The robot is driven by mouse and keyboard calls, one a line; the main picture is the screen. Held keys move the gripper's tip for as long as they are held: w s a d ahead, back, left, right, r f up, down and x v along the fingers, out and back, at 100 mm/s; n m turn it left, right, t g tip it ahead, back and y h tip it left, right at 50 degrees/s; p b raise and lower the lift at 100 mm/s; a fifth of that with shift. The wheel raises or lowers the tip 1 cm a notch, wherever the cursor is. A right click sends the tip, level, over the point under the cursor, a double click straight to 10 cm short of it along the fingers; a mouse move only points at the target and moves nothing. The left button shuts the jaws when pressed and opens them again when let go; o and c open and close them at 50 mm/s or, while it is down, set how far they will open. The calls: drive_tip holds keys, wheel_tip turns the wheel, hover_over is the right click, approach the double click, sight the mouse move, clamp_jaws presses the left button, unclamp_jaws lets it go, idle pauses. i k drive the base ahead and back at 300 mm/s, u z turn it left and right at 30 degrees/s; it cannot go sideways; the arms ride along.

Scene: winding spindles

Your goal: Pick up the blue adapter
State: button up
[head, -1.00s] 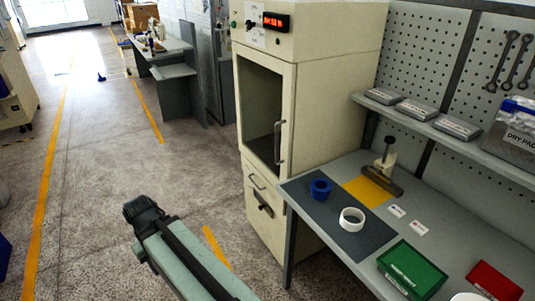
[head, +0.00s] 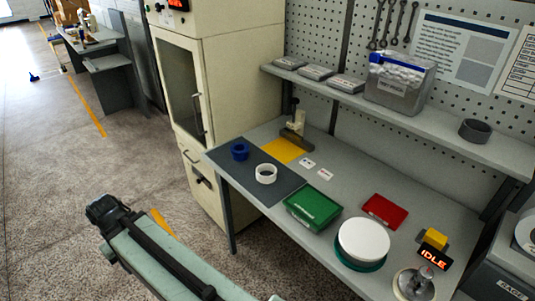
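The blue adapter (head: 240,151) is a small blue ring-shaped piece with a flange. It sits on the dark grey mat (head: 273,187) near the left end of the workbench (head: 335,188). A white ring (head: 265,173) lies on the same mat, just to its right and nearer. My arm reaches in from the bottom of the head view, with its dark end (head: 108,213) over the floor, left of the bench and well apart from the adapter. The fingertips cannot be made out, so whether the gripper is open or shut does not show.
A cream cabinet (head: 226,72) stands behind the bench's left end. A yellow mat (head: 283,150) with a clamp-like tool (head: 297,128), a green box (head: 312,208), a red tray (head: 384,211) and a white disc (head: 363,240) occupy the bench. The floor to the left is open.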

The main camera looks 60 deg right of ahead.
sight(240, 152)
drive_tip(key=u, duration=0.2)
drive_tip(key=i, duration=0.75)
drive_tip(key=z, duration=0.3)
drive_tip(key=k, duration=0.65)
drive_tip(key=u, duration=0.2)
drive_tip(key=i, duration=1.15)
